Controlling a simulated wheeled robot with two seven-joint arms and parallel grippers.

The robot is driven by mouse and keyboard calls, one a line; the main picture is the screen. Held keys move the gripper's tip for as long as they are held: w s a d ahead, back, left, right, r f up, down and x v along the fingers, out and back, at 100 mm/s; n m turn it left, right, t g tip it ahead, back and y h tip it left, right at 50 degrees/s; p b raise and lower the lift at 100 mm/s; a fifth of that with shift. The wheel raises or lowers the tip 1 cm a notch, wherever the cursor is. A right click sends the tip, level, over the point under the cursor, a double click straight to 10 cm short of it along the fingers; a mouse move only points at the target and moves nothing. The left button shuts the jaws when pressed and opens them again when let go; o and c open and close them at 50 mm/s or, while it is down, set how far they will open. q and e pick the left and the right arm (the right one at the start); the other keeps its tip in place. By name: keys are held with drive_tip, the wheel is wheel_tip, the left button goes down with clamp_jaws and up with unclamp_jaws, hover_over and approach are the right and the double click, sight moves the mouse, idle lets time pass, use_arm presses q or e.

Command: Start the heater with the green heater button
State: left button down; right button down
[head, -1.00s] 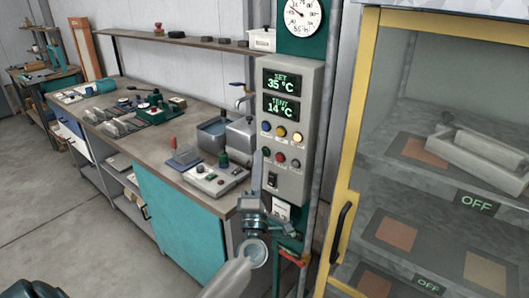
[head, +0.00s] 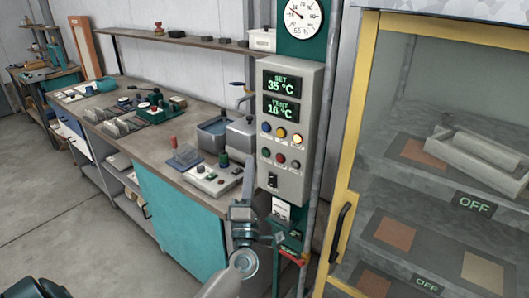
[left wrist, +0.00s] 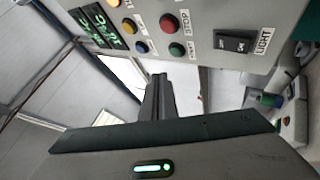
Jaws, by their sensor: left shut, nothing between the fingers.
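The grey control panel (head: 291,130) hangs on a post, its displays showing SET 35 °C and, below, 16 °C. In the left wrist view the left green button (left wrist: 177,50) lies below the red one (left wrist: 169,22), which is labelled STOP. My left gripper (head: 249,162) is shut and empty, just left of the panel and apart from the buttons. Its fingers also show in the left wrist view (left wrist: 160,80). My right gripper is not in view.
A workbench (head: 110,140) with a small white control box (head: 212,178) stands left of the panel. A yellow-framed glass cabinet (head: 350,150) with OFF displays is at the right. A dial gauge (head: 303,17) is above the panel.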

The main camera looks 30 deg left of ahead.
use_arm(q)
drive_tip(key=shift+s+a, duration=0.1)
drive_tip(key=shift+s, duration=1.05)
